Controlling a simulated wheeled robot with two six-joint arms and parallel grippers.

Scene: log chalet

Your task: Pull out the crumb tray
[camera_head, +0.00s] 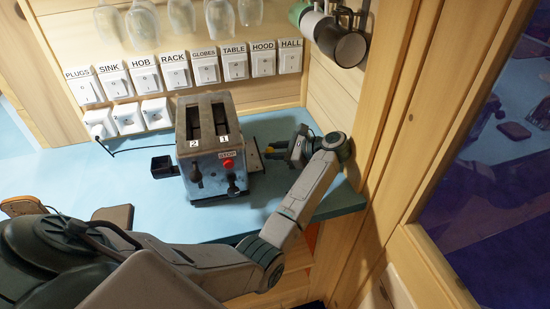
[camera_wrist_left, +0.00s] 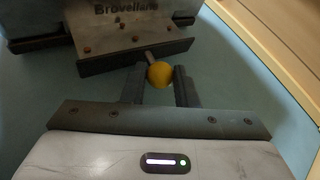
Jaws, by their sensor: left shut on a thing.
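The toaster (camera_head: 203,170), worn metal with two slots and a red stop button, stands on the blue counter. Its end wall also shows at the top of the left wrist view (camera_wrist_left: 45,22). The crumb tray (camera_wrist_left: 125,42), a metal plate with a dark front bar and a few reddish bits on it, sticks partly out of the toaster. In the head view it shows at the toaster's right side (camera_head: 254,157). My left gripper (camera_wrist_left: 160,82) is shut on the tray's yellow knob (camera_wrist_left: 160,74), with a finger on each side. It also shows in the head view (camera_head: 272,152). My right gripper is not in view.
A small black open box (camera_head: 163,167) is at the toaster's left. A black cord runs to a wall socket (camera_head: 100,123). Labelled switches (camera_head: 205,70) line the back wall, glasses hang above, and mugs (camera_head: 344,42) hang at the right. The wooden wall (camera_head: 370,120) bounds the counter's right end.

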